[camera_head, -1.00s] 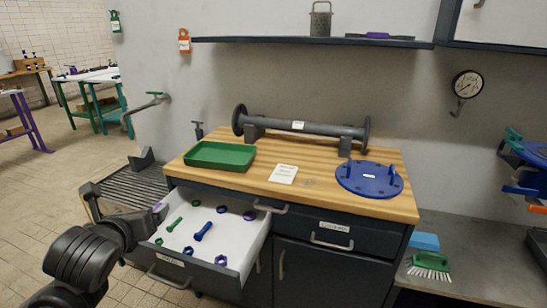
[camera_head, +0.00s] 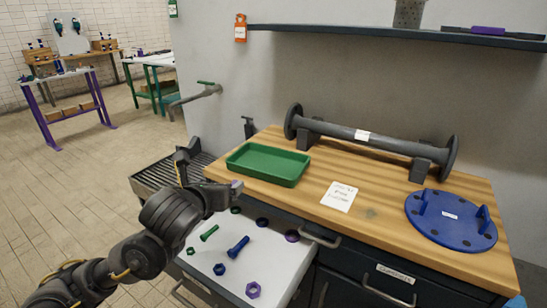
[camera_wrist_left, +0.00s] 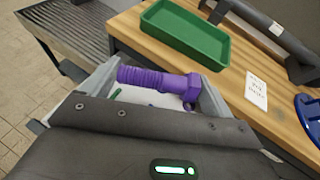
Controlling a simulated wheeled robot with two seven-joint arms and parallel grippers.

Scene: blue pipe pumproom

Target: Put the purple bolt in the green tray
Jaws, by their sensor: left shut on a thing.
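My left gripper (camera_wrist_left: 158,88) is shut on the purple bolt (camera_wrist_left: 155,80), which lies crosswise between the fingers in the left wrist view, its hex head to the right. In the head view the left gripper (camera_head: 234,186) is above the open drawer, at the front left of the green tray, and only a small bit of the bolt shows. The green tray (camera_head: 268,183) sits on the wooden bench at its left end and looks empty; it also shows in the left wrist view (camera_wrist_left: 185,55). The bolt is outside the tray. My right gripper is not in view.
The open white drawer (camera_head: 262,264) holds a blue bolt (camera_head: 238,247), a green bolt (camera_head: 209,233) and several nuts. A dark flanged pipe (camera_head: 375,141) lies along the back of the bench. A label card (camera_head: 339,196) and a blue disc (camera_head: 451,215) are to the right.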

